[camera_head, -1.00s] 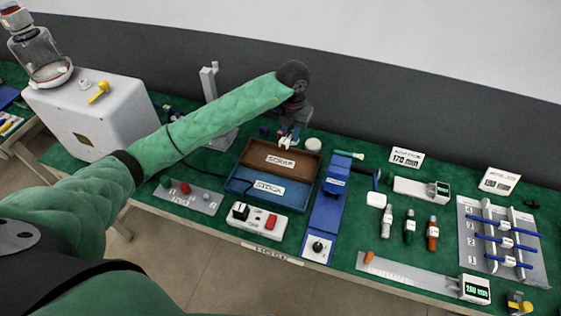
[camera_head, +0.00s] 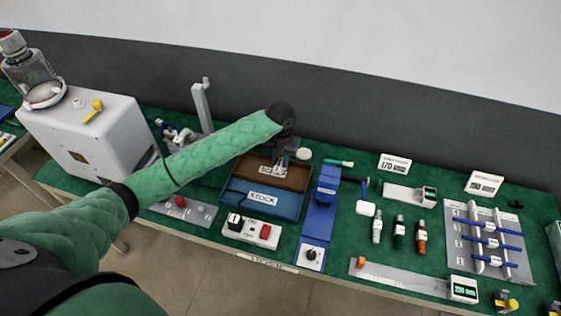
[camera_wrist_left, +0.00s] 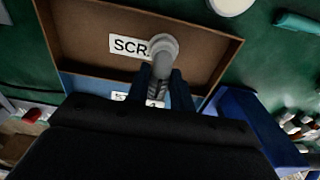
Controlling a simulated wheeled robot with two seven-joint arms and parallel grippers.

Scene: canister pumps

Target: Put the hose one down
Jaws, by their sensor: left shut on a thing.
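My left gripper (camera_head: 281,166) is over the brown SCRAP tray (camera_head: 300,173). In the left wrist view its fingers (camera_wrist_left: 163,92) are shut on a grey cylindrical piece (camera_wrist_left: 162,62) with a round, wider end. The piece overlaps the SCRAP label in that view; I cannot tell whether it touches the tray floor. I cannot tell from its look whether it is the hose. The blue STOCK tray (camera_head: 235,201) adjoins the SCRAP tray on its near side. My right gripper is not in view.
A white switch box (camera_head: 252,231) stands in front of the trays, and a blue fixture (camera_head: 318,215) stands to their right. A rack (camera_head: 489,240) with several blue rods is at far right. A white machine (camera_head: 85,140) is at left. Green mat lies between.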

